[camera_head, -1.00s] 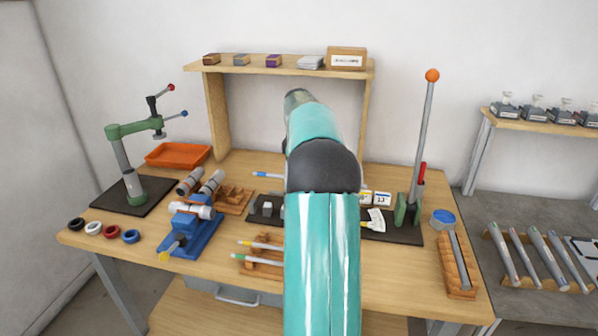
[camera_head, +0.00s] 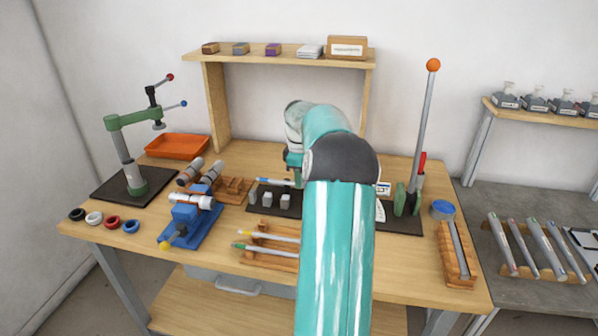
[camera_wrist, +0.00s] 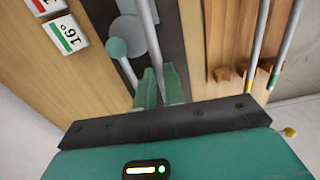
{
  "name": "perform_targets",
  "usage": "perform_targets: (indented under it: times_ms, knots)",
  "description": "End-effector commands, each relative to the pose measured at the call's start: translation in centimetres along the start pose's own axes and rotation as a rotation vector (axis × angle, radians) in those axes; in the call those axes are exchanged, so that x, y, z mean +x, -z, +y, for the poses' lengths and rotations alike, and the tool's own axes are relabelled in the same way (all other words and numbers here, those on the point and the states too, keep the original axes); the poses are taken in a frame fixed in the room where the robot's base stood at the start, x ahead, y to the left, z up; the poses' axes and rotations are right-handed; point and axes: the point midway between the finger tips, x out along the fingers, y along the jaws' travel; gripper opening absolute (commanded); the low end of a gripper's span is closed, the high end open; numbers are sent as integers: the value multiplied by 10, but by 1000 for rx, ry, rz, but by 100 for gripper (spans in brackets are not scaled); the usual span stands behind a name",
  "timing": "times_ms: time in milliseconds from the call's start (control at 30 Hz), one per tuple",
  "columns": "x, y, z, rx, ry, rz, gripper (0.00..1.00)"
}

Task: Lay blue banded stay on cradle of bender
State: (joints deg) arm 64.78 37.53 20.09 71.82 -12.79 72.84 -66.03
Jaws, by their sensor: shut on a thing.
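The blue banded stay (camera_head: 275,182) shows in the head view as a thin pale rod with a blue band near its left end. It runs roughly level above or just behind the grey cradle posts (camera_head: 284,201) of the bender; contact cannot be told. Its right part is hidden by my arm. The bender's black plate (camera_head: 402,222) carries a tall lever (camera_head: 424,130) with an orange knob. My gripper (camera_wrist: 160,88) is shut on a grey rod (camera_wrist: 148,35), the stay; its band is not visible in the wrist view.
A wooden rack (camera_head: 272,252) with yellow and green banded stays lies in front of the cradle. A blue clamp fixture (camera_head: 190,225) stands left, with a green-armed stand (camera_head: 130,155) beyond. A wooden holder (camera_head: 455,262) is at right. Angle cards (camera_wrist: 65,35) lie by the bender.

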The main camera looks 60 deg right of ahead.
Motion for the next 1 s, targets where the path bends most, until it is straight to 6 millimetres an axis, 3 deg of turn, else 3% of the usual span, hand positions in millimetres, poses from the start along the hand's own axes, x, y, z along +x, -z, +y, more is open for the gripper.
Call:
perform_targets:
  times_ms: [500, 1000]
  knots:
    - [45, 1, 0, -1, 1, 1, 0]
    - [51, 1, 0, -1, -1, 1, 0]
